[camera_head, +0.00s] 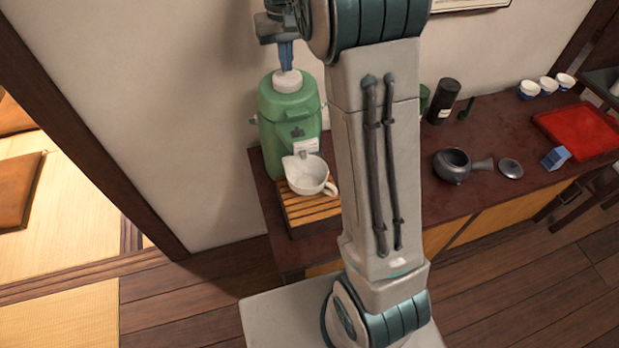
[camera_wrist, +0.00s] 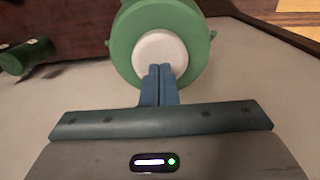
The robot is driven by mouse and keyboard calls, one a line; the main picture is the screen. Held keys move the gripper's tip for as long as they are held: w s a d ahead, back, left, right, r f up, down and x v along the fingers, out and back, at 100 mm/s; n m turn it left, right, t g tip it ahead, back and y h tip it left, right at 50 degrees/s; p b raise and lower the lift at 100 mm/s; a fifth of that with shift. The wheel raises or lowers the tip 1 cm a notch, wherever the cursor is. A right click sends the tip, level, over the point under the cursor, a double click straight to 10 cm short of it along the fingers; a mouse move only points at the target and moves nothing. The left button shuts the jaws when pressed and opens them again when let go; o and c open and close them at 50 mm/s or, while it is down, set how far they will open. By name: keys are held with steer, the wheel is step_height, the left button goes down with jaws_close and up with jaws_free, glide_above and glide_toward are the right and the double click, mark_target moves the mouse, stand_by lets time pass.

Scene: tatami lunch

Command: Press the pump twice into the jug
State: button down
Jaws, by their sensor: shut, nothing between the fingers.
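The green pump pot (camera_head: 290,125) stands upright on the left end of the counter, against the wall. Its round white pump button (camera_head: 287,80) is on top; the button also shows in the wrist view (camera_wrist: 160,50). My gripper (camera_head: 286,66) is shut and empty, pointing down with its blue fingertips right at the button. In the wrist view the closed fingertips (camera_wrist: 160,70) overlap the button's near part; I cannot tell whether they touch it. The white jug (camera_head: 307,176) stands upright under the pot's spout, on a slatted wooden stand (camera_head: 308,208). Its inside looks empty.
My arm hides the middle of the counter (camera_head: 460,210). To its right are a dark canister (camera_head: 443,102), a dark side-handled teapot (camera_head: 453,165), its lid (camera_head: 510,169), a blue carton (camera_head: 555,158), a red tray (camera_head: 582,131) and white-and-blue cups (camera_head: 548,85).

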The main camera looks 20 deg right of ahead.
mark_target(287, 76)
steer(key=shift+f, duration=0.15)
steer(key=shift+f+b, duration=1.1)
steer(key=shift+f, duration=0.6)
steer(key=shift+r, duration=0.2)
steer(key=shift+r+p, duration=1.6)
steer(key=shift+r, duration=0.05)
steer(key=shift+r, duration=0.15)
step_height(287, 76, up, 6)
steer(key=p, duration=0.5)
